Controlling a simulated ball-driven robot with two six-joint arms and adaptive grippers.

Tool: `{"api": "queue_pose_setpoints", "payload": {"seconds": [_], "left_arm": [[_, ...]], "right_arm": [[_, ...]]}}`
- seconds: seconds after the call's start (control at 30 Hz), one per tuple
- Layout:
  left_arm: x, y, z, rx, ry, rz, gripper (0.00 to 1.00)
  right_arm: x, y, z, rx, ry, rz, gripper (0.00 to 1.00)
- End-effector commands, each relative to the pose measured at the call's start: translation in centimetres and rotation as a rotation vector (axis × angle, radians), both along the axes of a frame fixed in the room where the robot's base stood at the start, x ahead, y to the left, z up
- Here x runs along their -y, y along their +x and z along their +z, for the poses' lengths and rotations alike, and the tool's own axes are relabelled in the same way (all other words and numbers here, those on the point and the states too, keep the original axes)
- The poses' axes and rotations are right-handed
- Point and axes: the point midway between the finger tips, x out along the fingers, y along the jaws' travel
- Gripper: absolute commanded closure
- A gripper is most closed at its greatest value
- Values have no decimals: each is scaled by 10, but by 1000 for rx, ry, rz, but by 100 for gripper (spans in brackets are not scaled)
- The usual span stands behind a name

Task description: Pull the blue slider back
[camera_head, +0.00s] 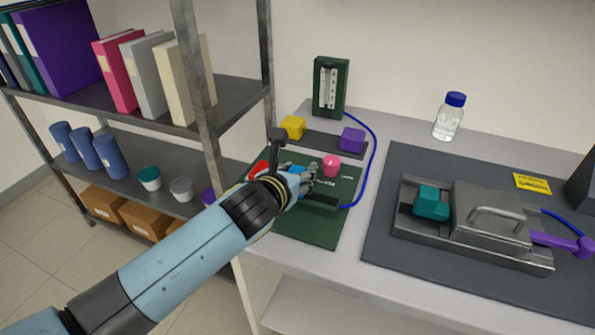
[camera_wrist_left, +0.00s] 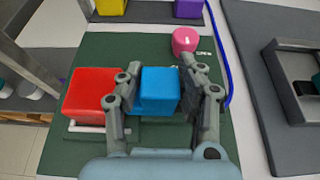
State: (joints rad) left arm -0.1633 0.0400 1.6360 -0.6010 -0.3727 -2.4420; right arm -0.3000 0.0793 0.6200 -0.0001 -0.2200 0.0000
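The blue slider (camera_wrist_left: 158,92) is a blue block on a dark green panel (camera_wrist_left: 60,158). In the head view only a little of the blue slider (camera_head: 297,169) shows past my gripper. My left gripper (camera_head: 306,182) reaches over the panel from the left. In the left wrist view its two fingers (camera_wrist_left: 159,80) stand on the left and right sides of the blue block, close against both sides with no clear gap. My right gripper is in neither view.
A red block (camera_wrist_left: 93,95) sits just left of the slider, and a pink knob (camera_wrist_left: 185,40) beyond it to the right. Yellow (camera_head: 293,127) and purple (camera_head: 352,138) blocks stand behind. A blue tube (camera_head: 374,150) curves past the panel's right. A metal rig (camera_head: 480,225) stands farther right.

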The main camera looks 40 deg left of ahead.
Motion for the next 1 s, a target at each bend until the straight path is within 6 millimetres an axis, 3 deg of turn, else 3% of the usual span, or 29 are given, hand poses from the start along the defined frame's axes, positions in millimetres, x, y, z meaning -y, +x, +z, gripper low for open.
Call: {"api": "queue_pose_setpoints", "payload": {"seconds": [0.1, 0.3, 0.6, 0.87, 0.9, 1.0], "left_arm": [[0, 0, 0, 0, 0, 0, 100], [1, 0, 0, 0, 0, 0, 100], [37, 9, 0, -1, -2, 1, 100], [39, 9, 0, 0, -3, -1, 100], [39, 9, 0, 0, -4, -1, 63], [39, 9, -1, 0, -4, -1, 54]], "right_arm": [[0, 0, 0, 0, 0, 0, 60], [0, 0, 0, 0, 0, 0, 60], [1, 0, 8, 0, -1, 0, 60], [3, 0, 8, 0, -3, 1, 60], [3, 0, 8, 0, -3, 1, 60], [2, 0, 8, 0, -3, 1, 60]]}}
